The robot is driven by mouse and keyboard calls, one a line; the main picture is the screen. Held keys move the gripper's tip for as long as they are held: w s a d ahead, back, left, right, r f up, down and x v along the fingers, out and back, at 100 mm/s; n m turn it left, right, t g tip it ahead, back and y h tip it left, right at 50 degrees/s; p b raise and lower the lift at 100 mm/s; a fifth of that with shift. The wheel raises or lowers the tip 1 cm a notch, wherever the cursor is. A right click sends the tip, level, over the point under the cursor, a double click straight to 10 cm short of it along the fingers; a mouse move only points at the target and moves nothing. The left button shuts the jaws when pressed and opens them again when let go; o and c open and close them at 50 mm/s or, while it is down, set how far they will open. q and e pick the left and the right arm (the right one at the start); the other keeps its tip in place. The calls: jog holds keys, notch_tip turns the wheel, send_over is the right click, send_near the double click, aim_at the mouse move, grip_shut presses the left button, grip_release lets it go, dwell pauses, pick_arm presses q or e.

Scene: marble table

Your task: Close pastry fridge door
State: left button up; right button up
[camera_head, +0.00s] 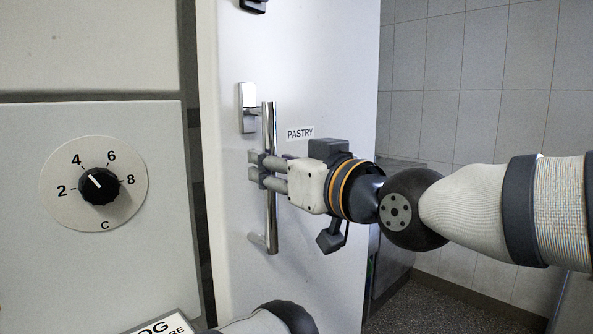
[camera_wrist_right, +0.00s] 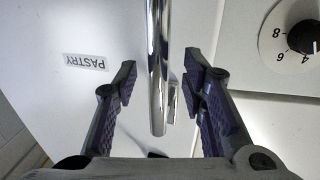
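The white pastry fridge door (camera_head: 330,90) stands ajar, with a dark gap along its left edge. It has a PASTRY label (camera_head: 300,133) and a vertical chrome handle (camera_head: 270,220). My right gripper (camera_head: 259,170) is at the middle of the handle, coming from the right. In the right wrist view, the handle (camera_wrist_right: 158,60) passes between the two fingers of my right gripper (camera_wrist_right: 161,76). The fingers are apart, with a visible space on each side of the bar. My left gripper is out of view; part of my left arm shows at the bottom edge.
A grey-white cabinet front (camera_head: 90,230) with a black temperature dial (camera_head: 99,186) is left of the door. A partly cut-off sign (camera_head: 160,326) is at the bottom. A tiled wall (camera_head: 480,80) and speckled dark floor (camera_head: 440,310) lie right of the door.

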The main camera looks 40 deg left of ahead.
jog(key=v, duration=0.9)
